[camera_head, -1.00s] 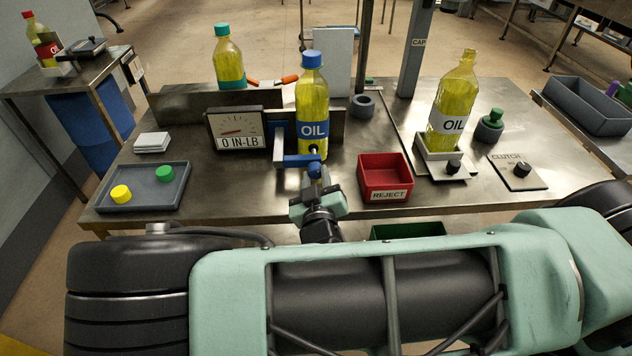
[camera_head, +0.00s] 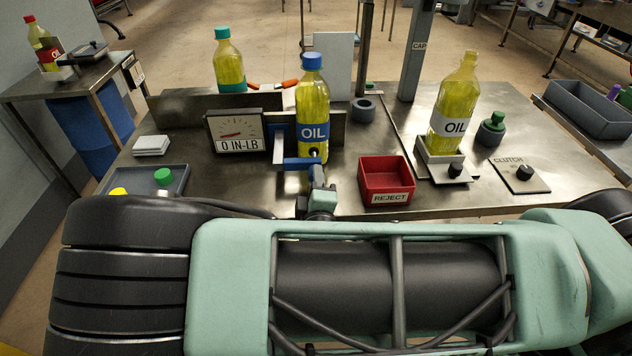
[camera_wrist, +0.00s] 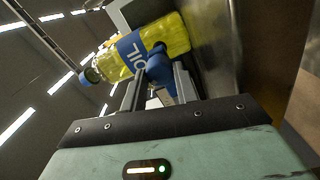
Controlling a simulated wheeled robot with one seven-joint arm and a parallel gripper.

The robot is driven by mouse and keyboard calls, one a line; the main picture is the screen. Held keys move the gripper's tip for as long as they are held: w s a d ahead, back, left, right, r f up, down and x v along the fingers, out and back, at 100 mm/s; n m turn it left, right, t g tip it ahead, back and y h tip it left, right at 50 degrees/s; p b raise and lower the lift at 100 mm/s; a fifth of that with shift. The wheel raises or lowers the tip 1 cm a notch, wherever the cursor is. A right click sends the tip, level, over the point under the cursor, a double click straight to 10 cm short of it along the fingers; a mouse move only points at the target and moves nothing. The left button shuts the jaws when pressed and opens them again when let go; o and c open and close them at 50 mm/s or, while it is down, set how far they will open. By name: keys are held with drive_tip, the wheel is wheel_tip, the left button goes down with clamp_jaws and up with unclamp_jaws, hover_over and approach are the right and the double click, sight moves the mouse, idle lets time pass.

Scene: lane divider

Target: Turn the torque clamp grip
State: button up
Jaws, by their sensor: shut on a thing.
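The bottle clamp (camera_head: 279,140) has a blue jaw and stands beside the gauge, next to the blue-capped oil bottle (camera_head: 313,100). Its blue grip (camera_head: 316,172) sticks out low in front of the bottle. In the wrist view the rounded blue grip (camera_wrist: 158,70) lies between my fingers. My gripper (camera_wrist: 158,84) is shut on it; in the head view my gripper (camera_head: 319,188) is partly hidden behind my arm. The torque gauge (camera_head: 236,131) reads 0 IN-LB. The bottle stands upright in the clamp and also shows in the wrist view (camera_wrist: 175,35).
A red reject bin (camera_head: 386,183) is right of the clamp. An uncapped oil bottle (camera_head: 455,105) stands farther right, near the clutch knob plate (camera_head: 520,176). A grey tray (camera_head: 181,178) with yellow and green caps is at left. A teal-capped bottle (camera_head: 229,65) stands behind.

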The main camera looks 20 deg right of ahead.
drive_tip(key=n, duration=0.5)
drive_tip(key=shift+w+n, duration=0.1)
drive_tip(key=shift+n, duration=0.3)
idle(0.4)
drive_tip(key=o, duration=1)
drive_tip(key=p+v, duration=0.1)
drive_tip(key=v, duration=1.6)
drive_tip(key=shift+s, duration=0.2)
